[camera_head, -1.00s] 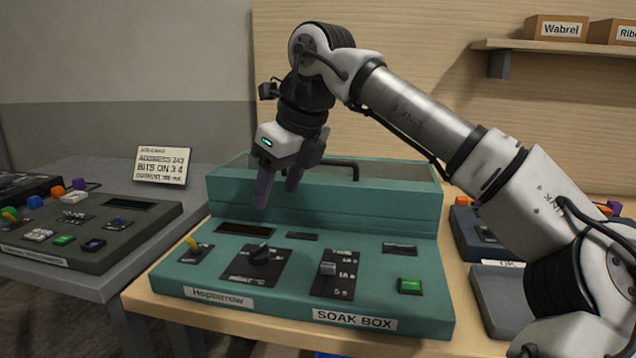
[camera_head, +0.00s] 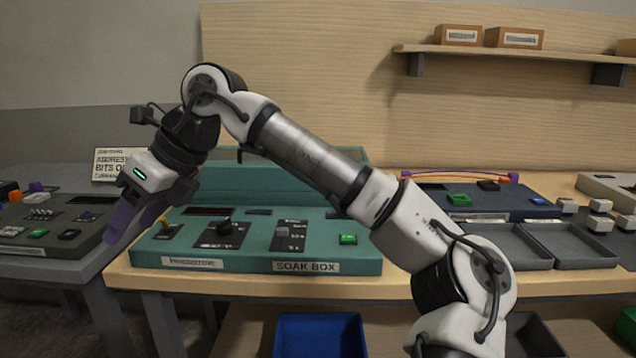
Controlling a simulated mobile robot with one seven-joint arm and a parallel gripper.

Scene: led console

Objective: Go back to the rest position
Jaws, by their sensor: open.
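My gripper (camera_head: 133,222) is open and empty, its two purple fingers pointing down and to the left. It hangs in front of the gap between the grey-green console at left and the teal console. The teal SOAK BOX console (camera_head: 345,264) stands on the wooden bench, with a yellow toggle (camera_head: 163,220), a black knob (camera_head: 225,226), a grey slider (camera_head: 283,232) and a green button (camera_head: 348,239). My arm crosses in front of its box at the back and hides part of it.
The grey-green console (camera_head: 75,215) stands on a grey table at left, with a card (camera_head: 110,163) behind it. A dark blue console (camera_head: 487,203) and grey trays (camera_head: 505,246) lie to the right. A shelf (camera_head: 560,55) holds boxes. A blue bin (camera_head: 320,335) sits below the bench.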

